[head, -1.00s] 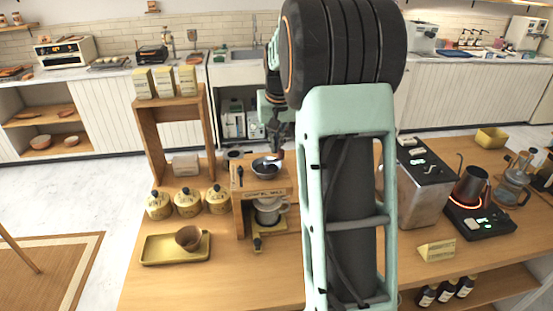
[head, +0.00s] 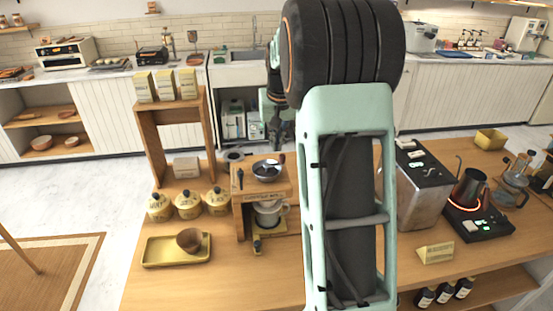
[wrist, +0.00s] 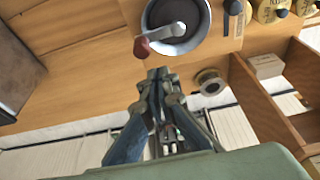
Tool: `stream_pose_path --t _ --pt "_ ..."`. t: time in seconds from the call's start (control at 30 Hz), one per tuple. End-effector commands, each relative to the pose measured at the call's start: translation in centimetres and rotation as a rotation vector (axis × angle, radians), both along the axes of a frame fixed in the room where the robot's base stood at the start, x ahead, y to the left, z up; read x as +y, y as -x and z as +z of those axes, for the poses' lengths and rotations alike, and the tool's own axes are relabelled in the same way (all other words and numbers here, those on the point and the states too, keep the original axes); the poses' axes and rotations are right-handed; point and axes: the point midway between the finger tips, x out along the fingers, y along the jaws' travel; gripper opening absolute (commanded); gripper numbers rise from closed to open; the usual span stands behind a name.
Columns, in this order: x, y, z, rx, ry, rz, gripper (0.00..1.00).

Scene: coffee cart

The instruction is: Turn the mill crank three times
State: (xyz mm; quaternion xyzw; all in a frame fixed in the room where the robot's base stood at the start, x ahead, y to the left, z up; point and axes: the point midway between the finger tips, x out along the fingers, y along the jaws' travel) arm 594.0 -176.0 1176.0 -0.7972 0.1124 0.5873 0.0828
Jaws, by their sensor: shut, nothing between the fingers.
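The wooden coffee mill (head: 262,196) stands on the wooden cart with a round metal hopper (head: 266,170) on top. Its crank has a dark red knob (head: 282,158), at the far right edge of the hopper. In the wrist view the hopper (wrist: 190,40) is at the top, with the crank arm running across it to the red knob (wrist: 141,47) at its lower left. My gripper (head: 275,138) is behind and above the mill. In the wrist view my gripper (wrist: 159,73) is shut and empty, just below the knob and apart from it.
A pale cup (head: 267,214) sits under the mill. Several yellow canisters (head: 188,205) and a wooden shelf stand (head: 150,140) are to the left. A yellow tray (head: 160,252) holds a brown bowl (head: 189,239). A metal box (head: 422,195) stands right of my arm.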

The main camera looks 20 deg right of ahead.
Motion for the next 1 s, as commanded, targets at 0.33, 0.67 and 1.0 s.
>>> stream_pose_path --t 0.33,0.67,1.0 --pt "0.0 0.0 3.1 0.000 0.000 0.000 0.00" --pt "0.0 0.0 5.3 0.000 0.000 0.000 0.00" --pt "0.0 0.0 5.7 0.001 0.000 0.000 0.00"
